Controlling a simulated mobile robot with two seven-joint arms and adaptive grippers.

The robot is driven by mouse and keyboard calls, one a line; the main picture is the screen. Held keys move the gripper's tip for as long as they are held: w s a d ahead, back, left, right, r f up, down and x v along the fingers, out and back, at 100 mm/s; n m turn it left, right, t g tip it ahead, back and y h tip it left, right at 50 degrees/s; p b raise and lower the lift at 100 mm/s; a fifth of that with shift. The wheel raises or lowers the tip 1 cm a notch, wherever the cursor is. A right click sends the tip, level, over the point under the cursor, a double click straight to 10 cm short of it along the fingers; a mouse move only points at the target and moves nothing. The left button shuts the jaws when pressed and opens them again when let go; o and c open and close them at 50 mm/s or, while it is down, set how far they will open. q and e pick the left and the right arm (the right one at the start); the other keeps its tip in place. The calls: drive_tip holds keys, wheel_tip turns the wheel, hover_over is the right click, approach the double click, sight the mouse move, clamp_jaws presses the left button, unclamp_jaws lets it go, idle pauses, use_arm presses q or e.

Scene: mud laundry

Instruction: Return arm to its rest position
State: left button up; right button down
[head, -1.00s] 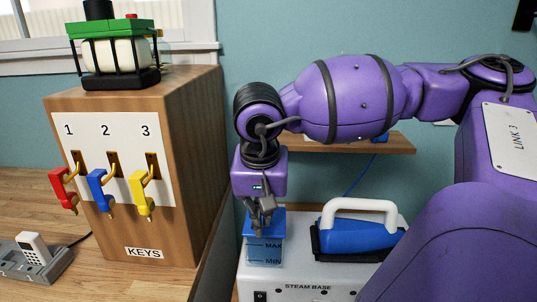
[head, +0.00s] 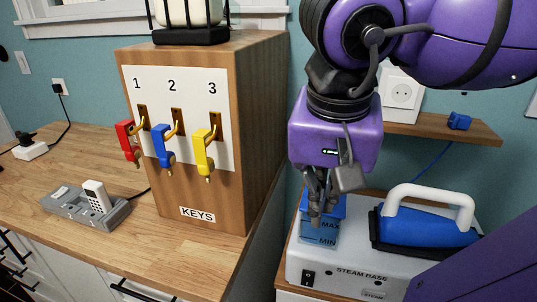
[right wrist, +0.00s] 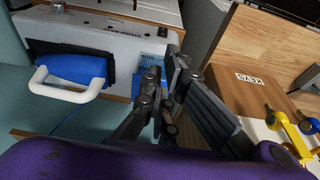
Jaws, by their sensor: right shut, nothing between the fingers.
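My right arm hangs down in the head view, bent at the wrist, with its purple gripper (head: 320,218) pointing downward. The fingers are closed together with nothing between them. They overlap the blue water tank (head: 320,236) marked MAX and MIN in the picture. In the right wrist view the closed fingers (right wrist: 168,80) point toward the tank (right wrist: 151,60); a gap to it cannot be judged exactly. The tank stands at the left end of the white steam base (head: 352,274). My left gripper is in neither view.
A wooden key cabinet (head: 262,130) with red, blue and yellow hooks stands left of the arm. A blue steam iron (head: 425,228) with a white handle sits on the base at right. A wall shelf (head: 440,128) is behind the arm. The counter front (head: 150,240) is clear.

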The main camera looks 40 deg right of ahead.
drive_tip(key=s+a+f+m+g+y+p, duration=0.1)
drive_tip(key=a+f+m+g+y, duration=0.3)
drive_tip(key=a+y, duration=0.55)
drive_tip(key=w+a+m+t+y+p, duration=0.2)
drive_tip(key=w+a+m+t+y, duration=0.35)
drive_tip(key=a+m+y, duration=0.55)
drive_tip(key=w+d+f+m+t+h+p, duration=0.1)
drive_tip(key=w+d+f+m+t+h, duration=0.35)
drive_tip(key=m, duration=0.95)
drive_tip(key=w+d+f+m+t+h+p, duration=0.15)
drive_tip(key=d+f+m+t+h, duration=0.35)
drive_tip(key=d+f+m+t, duration=0.65)
drive_tip(key=s+f+m+g+h, duration=0.4)
drive_tip(key=s+f+m+h, duration=0.15)
drive_tip(key=f+m, duration=0.5)
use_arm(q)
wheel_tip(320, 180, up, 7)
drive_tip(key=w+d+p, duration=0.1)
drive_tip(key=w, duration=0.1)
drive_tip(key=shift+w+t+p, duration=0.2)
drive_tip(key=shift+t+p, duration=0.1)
use_arm(e)
drive_tip(key=s+a+f+m+g+h, duration=0.3)
drive_tip(key=s+f+m+g, duration=0.3)
drive_tip(key=s+f+m, duration=0.4)
drive_tip(key=s+a+f, duration=0.1)
drive_tip(key=s+f, duration=0.5)
drive_tip(key=shift+s+f+g, duration=0.2)
drive_tip(key=shift+g, duration=0.15)
